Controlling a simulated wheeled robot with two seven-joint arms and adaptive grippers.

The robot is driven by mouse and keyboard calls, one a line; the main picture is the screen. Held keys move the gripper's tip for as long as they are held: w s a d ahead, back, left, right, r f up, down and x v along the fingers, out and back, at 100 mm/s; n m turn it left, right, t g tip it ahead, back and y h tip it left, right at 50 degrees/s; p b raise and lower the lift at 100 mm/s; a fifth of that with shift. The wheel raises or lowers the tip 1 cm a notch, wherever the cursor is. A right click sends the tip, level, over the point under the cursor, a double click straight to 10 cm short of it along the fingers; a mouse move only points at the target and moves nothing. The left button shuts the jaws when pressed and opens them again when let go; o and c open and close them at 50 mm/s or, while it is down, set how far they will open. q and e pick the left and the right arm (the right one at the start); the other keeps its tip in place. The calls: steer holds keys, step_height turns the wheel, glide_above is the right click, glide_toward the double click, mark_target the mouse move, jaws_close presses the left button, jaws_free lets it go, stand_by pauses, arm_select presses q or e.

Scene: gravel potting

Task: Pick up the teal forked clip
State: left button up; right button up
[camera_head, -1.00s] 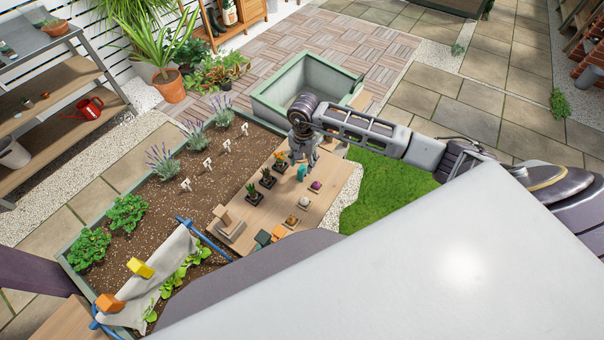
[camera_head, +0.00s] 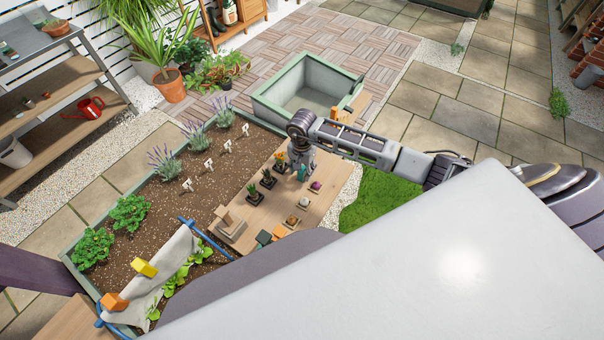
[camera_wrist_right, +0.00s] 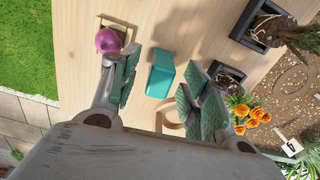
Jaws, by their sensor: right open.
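The teal forked clip (camera_wrist_right: 160,75) lies on the light wooden board in the right wrist view, between my right gripper's fingers in the picture. My right gripper (camera_wrist_right: 155,95) is open and empty, with its padded fingers to either side of the clip; I cannot tell how far above the board they are. In the head view my right gripper (camera_head: 301,172) hangs over the board and the clip is mostly hidden by it. My left gripper does not show.
The wooden board (camera_head: 262,213) holds several small potted plants. A purple round item (camera_wrist_right: 109,40) sits beside one finger. A black pot (camera_wrist_right: 262,27) and orange flowers (camera_wrist_right: 250,115) are close to the other finger. Yellow and orange clips (camera_head: 144,268) hold a cloth over the soil bed.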

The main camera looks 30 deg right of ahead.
steer(key=shift+f, duration=0.3)
steer(key=shift+c, duration=0.2)
steer(key=c, duration=0.9)
